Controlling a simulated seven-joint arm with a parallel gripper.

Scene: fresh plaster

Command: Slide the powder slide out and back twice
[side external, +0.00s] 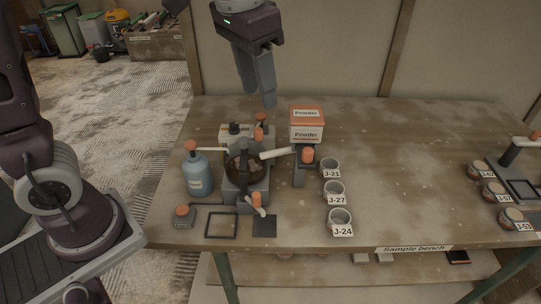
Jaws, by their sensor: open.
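The powder dispenser is a white and orange box (306,123) labelled "Powder", raised on a dark stand at the back middle of the bench. Below its front is an orange knob (308,156) on a dark piece, which looks like the powder slide's handle. I cannot tell how far the slide is out. A pale chute (275,154) runs from there left toward a dark mixing bowl (244,170). My gripper (268,102) points down in the air, left of the powder box and apart from it. It is open and empty; its fingers overlap from this side.
A blue bottle (197,174) and more orange-knobbed devices crowd around the bowl. Cups labelled J-21 (330,168), J-27 (334,190) and J-24 (340,220) stand right of the dispenser. Lidded jars (494,194) stand far right. The bench between cups and jars is clear.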

